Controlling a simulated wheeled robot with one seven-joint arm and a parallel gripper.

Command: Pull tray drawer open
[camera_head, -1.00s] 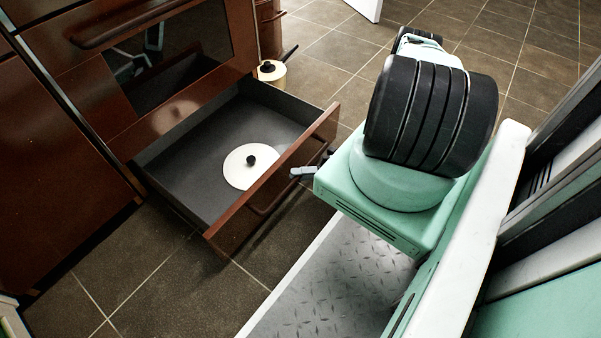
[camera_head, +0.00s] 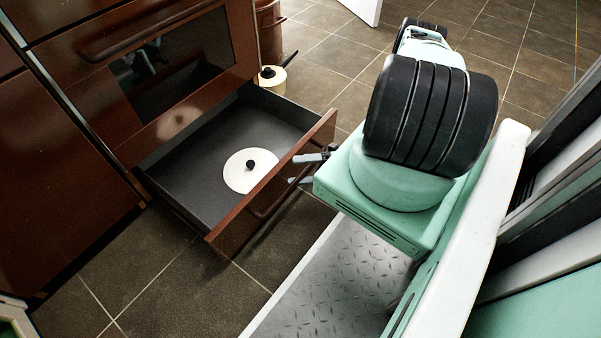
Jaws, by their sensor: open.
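The tray drawer (camera_head: 178,178) is pulled out below the oven, with a dark grey inside and a brown front panel (camera_head: 236,232). A bar handle (camera_head: 272,198) runs along the outer face of the front. A white round lid with a black knob (camera_head: 237,172) lies on the drawer floor. My gripper (camera_head: 300,169) is at the right end of the drawer front. Its two fingers show apart, one near the panel's top edge and one lower by the handle. My arm hides the rest of the gripper, and I cannot tell whether the fingers touch the drawer.
The oven (camera_head: 170,75) with its dark glass and bar handle stands above the drawer. A cream pot (camera_head: 272,80) with a dark handle stands on the floor behind the drawer. Brown cabinets (camera_head: 60,185) are at the left. Tiled floor (camera_head: 165,285) is clear in front.

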